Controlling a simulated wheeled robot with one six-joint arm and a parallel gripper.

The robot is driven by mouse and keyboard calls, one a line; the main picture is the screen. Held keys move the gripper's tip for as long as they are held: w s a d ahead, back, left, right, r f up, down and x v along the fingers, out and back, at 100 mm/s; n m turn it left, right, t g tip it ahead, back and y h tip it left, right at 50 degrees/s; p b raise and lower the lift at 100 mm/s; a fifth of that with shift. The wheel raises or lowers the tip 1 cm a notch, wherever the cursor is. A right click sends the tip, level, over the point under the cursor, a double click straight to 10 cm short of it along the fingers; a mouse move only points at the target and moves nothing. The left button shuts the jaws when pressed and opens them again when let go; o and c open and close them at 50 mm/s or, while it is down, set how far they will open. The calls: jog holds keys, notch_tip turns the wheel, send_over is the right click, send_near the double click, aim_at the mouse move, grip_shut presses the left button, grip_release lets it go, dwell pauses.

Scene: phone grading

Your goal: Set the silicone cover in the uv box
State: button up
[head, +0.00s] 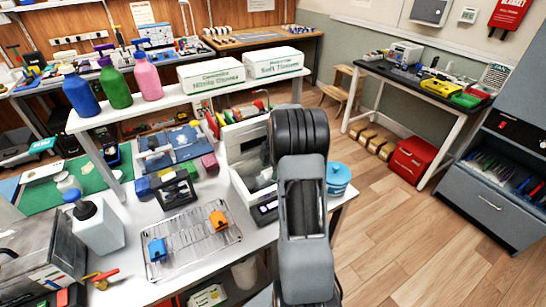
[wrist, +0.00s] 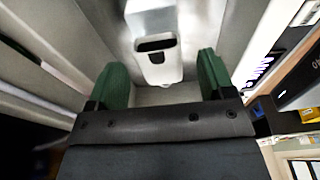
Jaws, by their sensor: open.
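The uv box (head: 239,140) is a white open box on the white bench, just left of my arm in the head view. My gripper (wrist: 158,82) is inside it, with two green fingertips spread wide apart. A pale object with a dark slot, which looks like the silicone cover (wrist: 158,68), lies ahead of and between the fingertips in the wrist view. I see no finger touching it. Grey inner walls (wrist: 70,40) surround it. In the head view my arm hides my gripper and the cover.
A wire rack (head: 195,245) with an orange block (head: 218,220) and a blue block (head: 157,249) stands front left of the box. A blue round tub (head: 338,176) is close on the right. Glove and tissue boxes (head: 211,75) stand on the shelf behind.

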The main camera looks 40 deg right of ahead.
notch_tip(320, 180, up, 13)
jog(key=d, duration=0.1)
jog(key=shift+s+d, duration=0.15)
jog(key=shift+d, duration=0.25)
